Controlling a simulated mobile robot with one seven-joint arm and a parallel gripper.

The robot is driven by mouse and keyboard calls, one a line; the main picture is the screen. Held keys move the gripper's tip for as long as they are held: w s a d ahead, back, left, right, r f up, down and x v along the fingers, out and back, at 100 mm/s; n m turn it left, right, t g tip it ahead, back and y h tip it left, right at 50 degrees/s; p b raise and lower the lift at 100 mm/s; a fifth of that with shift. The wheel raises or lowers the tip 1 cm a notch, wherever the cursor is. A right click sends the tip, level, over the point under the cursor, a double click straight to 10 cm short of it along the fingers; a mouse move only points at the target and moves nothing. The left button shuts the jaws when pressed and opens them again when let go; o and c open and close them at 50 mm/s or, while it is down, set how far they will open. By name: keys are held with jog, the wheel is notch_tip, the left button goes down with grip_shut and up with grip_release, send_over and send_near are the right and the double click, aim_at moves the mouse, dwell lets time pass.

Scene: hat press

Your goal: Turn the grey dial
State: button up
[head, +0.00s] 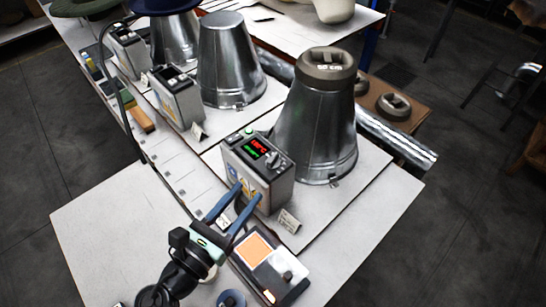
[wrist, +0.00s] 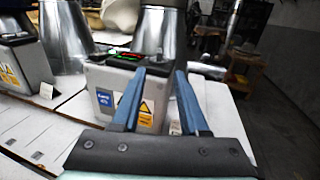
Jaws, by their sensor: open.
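The grey dial (head: 273,160) is on the top of the nearest control box (head: 265,185), beside a red and green display (head: 257,147). My gripper (head: 246,193) is open and empty, with its two blue fingers in front of the box's labelled front face, below and nearer than the dial. In the wrist view my gripper (wrist: 160,74) has its fingers spread apart before the same control box (wrist: 112,75), with blue and yellow labels between and beside them.
A metal cone (head: 318,125) with a grey-brown ring on top stands just behind the box. More cones and control boxes (head: 177,97) line the bench at the back left. A flat panel with an orange pad (head: 255,249) and a white knob lies near my arm. The left tabletop is clear.

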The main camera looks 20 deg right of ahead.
aim_at(268, 165)
jog(key=x, duration=1.1)
jog(key=shift+w+d+p, duration=0.2)
jog(key=shift+w+p, duration=0.05)
jog(key=shift+p, duration=0.05)
jog(key=shift+c, duration=0.3)
jog(key=shift+f, duration=0.1)
grip_shut()
